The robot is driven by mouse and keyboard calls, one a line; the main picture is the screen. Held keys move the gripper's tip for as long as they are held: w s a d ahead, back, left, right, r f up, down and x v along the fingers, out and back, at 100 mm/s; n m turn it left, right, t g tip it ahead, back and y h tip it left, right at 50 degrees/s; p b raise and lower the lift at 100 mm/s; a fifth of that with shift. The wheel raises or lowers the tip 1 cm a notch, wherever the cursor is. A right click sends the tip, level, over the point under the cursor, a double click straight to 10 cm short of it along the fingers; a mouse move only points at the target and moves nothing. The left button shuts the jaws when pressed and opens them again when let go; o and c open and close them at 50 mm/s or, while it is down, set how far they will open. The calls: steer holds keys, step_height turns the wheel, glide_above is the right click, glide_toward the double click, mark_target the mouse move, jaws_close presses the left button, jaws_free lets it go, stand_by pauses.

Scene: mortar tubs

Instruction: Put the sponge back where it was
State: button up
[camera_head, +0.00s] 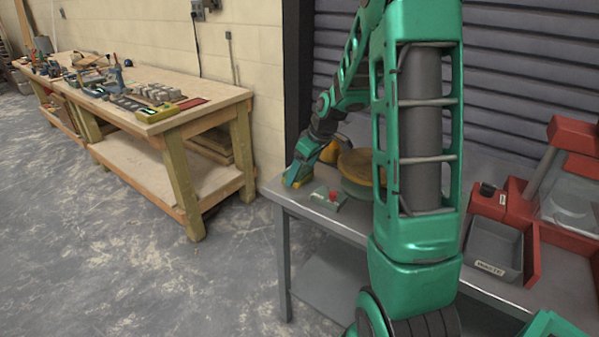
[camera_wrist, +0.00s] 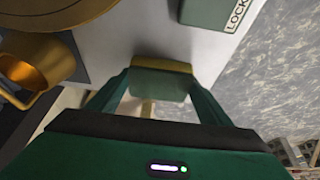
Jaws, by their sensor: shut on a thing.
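A sponge (camera_wrist: 158,86), green with a yellow layer, sits between the fingers of my gripper (camera_wrist: 160,76) in the wrist view. The gripper is shut on it. In the head view my gripper (camera_head: 296,176) is low over the left end of the grey metal table (camera_head: 347,229), and only a small yellowish bit of the sponge (camera_head: 289,182) shows there. I cannot tell whether the sponge touches the table. No mark for its earlier place is clear in these frames.
A green box with a red button (camera_head: 328,198) lies right of the gripper. Behind it stand a round yellow-topped tub (camera_head: 357,166) and a brass vessel (camera_wrist: 42,66). A red unit with a grey bin (camera_head: 494,248) is at right. A cluttered wooden bench (camera_head: 215,104) stands apart at left.

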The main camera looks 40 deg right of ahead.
steer(key=o, duration=1.2)
steer(key=v, duration=1.1)
steer(key=s+a+f+m+g, duration=0.1)
steer(key=s+m, duration=0.4)
steer(key=s, duration=1)
steer(key=s+a+m+g+h, duration=0.1)
steer(key=s+a+m+g, duration=0.2)
steer(key=s, duration=1.3)
steer(key=a+m, duration=0.2)
steer(key=a, duration=0.1)
steer(key=shift+s+f, duration=0.25)
steer(key=shift+f, duration=0.15)
